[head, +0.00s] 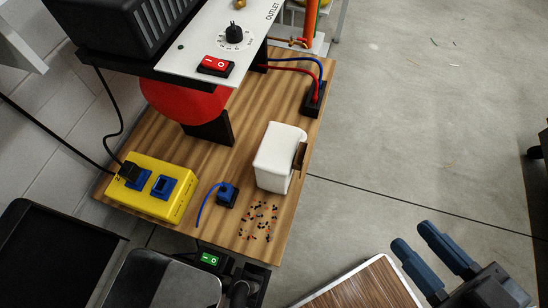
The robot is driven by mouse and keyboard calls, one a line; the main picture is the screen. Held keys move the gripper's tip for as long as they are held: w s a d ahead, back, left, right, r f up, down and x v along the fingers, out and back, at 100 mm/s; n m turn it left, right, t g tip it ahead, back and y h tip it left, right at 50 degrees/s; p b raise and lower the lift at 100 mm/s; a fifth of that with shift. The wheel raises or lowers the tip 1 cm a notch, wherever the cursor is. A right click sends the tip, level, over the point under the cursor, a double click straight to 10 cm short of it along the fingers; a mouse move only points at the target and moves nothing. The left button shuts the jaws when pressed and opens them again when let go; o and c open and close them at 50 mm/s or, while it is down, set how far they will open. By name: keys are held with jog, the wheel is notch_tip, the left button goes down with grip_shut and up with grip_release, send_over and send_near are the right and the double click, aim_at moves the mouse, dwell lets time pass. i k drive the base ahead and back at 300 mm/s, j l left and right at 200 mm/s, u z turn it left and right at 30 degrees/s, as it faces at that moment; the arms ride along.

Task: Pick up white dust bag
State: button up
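The white dust bag (276,158) looks like a white box-shaped piece with a rounded top. It stands on the wooden board (220,220) near its right edge. A small brown part shows at its right side. My gripper (422,237) is at the lower right of the head view, over the floor side and well apart from the bag. Its two blue fingers are spread with a gap between them, and nothing is seen in the gap.
A yellow outlet box (148,188) and a small blue connector (227,194) are left of the bag. Small dark and red bits (258,220) lie below it. A machine panel (225,40) overhangs the board's upper part. A wood-topped surface (365,285) is near my gripper. Right floor is mostly clear.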

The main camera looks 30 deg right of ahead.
aim_at(280, 152)
jog(key=i+l+u, duration=0.15)
jog(key=u, duration=0.3)
jog(key=l+u, duration=0.45)
jog(key=i+l+u, duration=0.1)
jog(key=l+u, duration=0.15)
jog(key=u, duration=0.2)
